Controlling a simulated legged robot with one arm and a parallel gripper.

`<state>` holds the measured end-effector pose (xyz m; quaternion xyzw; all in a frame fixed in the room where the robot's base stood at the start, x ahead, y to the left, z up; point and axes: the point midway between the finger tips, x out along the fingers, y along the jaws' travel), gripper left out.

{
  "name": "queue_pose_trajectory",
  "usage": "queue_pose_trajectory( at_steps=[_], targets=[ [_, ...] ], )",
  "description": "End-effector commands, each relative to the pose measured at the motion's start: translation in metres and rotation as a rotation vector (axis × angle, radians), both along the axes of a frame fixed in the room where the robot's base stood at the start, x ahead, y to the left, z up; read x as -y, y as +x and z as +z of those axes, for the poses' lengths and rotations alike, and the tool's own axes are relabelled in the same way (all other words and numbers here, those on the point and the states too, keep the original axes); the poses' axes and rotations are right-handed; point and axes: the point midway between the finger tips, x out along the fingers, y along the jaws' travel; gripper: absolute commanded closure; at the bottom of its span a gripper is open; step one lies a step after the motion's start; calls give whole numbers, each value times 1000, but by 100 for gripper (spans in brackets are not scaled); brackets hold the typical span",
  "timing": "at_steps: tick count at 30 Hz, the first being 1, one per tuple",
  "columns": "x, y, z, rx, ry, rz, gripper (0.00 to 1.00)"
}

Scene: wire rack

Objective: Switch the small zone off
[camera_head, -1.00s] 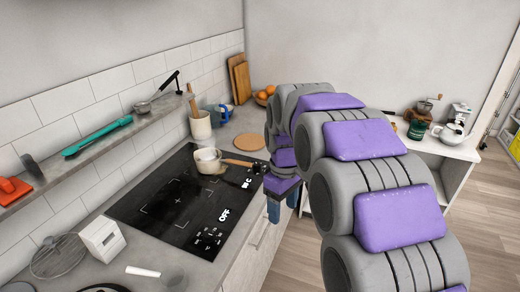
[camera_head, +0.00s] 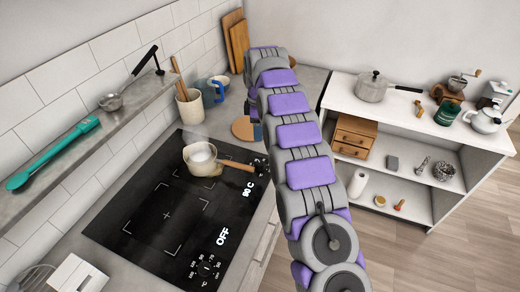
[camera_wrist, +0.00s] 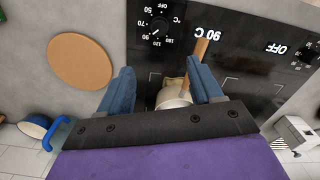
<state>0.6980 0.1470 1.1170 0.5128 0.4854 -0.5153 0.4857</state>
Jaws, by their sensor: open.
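The black cooktop (camera_head: 135,215) has a small zone at its far end, and its display (camera_head: 248,188) reads 90 C. The small zone's knob (camera_wrist: 160,27) shows in the wrist view with its pointer near the 90 mark; in the head view my arm partly covers that corner. A cream pot (camera_head: 203,160) with white contents stands on the small zone, its wooden handle (camera_head: 238,165) pointing right. My gripper (camera_wrist: 160,82) is open and empty in the wrist view, with the pot and handle seen beyond its fingers. In the head view my arm mostly hides it.
The large zone's display (camera_head: 222,236) reads OFF, beside its own knob (camera_head: 205,268). A round cork mat (camera_wrist: 67,61) lies beside the cooktop. A white shelf unit (camera_head: 440,150) is right.

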Motion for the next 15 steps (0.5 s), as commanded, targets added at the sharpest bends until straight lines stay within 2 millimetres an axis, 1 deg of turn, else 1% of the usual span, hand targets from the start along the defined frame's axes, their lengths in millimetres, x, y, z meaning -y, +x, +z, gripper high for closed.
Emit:
queue_pose_trajectory(
  at_steps=[5,7,15],
  targets=[
    [-1,1,-12,-3,0,7,35],
    [-1,1,-22,-5,-1,7,35],
    [-2,2,-75,-4,-2,5,35]
  ],
)
